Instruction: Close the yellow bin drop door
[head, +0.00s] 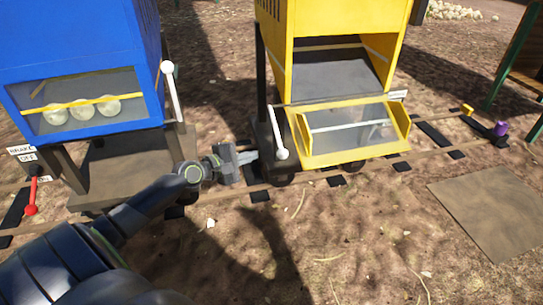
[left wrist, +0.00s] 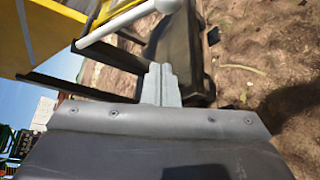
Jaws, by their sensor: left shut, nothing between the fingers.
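The yellow bin (head: 345,12) stands on a cart at the right of the head view. Its drop door (head: 350,130), a yellow frame with a clear pane, hangs open and tilted outward below the dark opening. A white lever with a ball end (head: 279,135) hangs at the bin's left front corner. My left gripper (head: 250,157) is shut and empty, just left of the lever's ball and apart from it. In the left wrist view the gripper's closed fingers (left wrist: 162,82) point toward the cart, below the white lever (left wrist: 125,22). My right gripper is not in view.
A blue bin (head: 75,40) with pale round things behind its closed window stands at the left, with its own white lever (head: 171,90). A red brake lever (head: 32,195) is at far left. Rails run under both carts. Bare ground lies in front, with a flat panel (head: 490,205) at right.

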